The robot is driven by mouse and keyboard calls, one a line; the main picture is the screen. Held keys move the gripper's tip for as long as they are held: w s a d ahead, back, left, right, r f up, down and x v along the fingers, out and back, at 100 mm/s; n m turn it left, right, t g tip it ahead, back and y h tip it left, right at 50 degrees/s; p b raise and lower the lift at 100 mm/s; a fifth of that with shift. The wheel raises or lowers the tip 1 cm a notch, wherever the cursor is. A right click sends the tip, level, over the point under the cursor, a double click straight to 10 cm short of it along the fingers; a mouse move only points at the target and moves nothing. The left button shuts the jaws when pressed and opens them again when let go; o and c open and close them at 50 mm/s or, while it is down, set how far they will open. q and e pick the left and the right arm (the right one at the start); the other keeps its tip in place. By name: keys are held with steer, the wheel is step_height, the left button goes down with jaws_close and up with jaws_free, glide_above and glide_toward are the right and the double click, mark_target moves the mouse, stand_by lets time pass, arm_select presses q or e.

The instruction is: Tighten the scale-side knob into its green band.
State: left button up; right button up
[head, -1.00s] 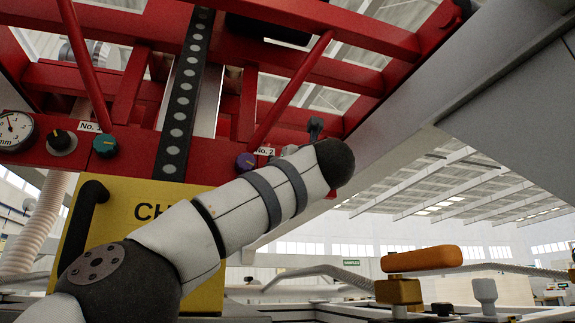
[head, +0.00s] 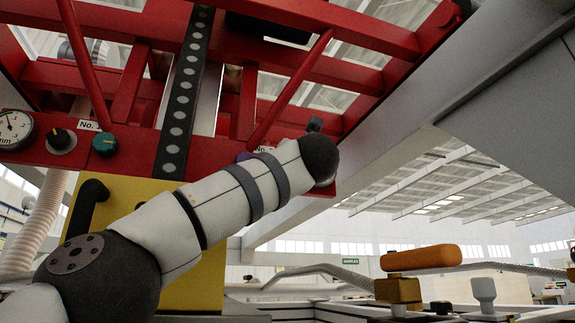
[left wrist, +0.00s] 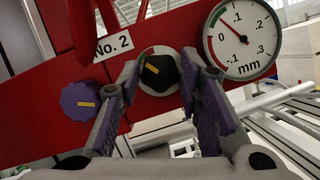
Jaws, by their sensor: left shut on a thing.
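In the left wrist view, a black knob (left wrist: 158,72) with a yellow mark sits on the red frame. My left gripper (left wrist: 158,85) is shut on it, one finger on each side. Right of it is a round white mm gauge (left wrist: 243,40) with a green arc and a red arc on its left side. A purple knob (left wrist: 82,102) is left, by the "No. 2" label (left wrist: 114,46). In the head view my left arm hides its gripper and the gripped knob.
In the head view, another gauge (head: 15,129), a black knob (head: 60,139) and a teal knob (head: 104,143) are at the left of the red frame. A yellow panel (head: 137,190) is below. An orange handle (head: 421,258) stands at the lower right.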

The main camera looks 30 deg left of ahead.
arm_select(q)
steer(key=o, duration=1.2)
steer(key=shift+c, duration=0.2)
steer(key=v, duration=1.2)
steer(key=shift+f, duration=0.1)
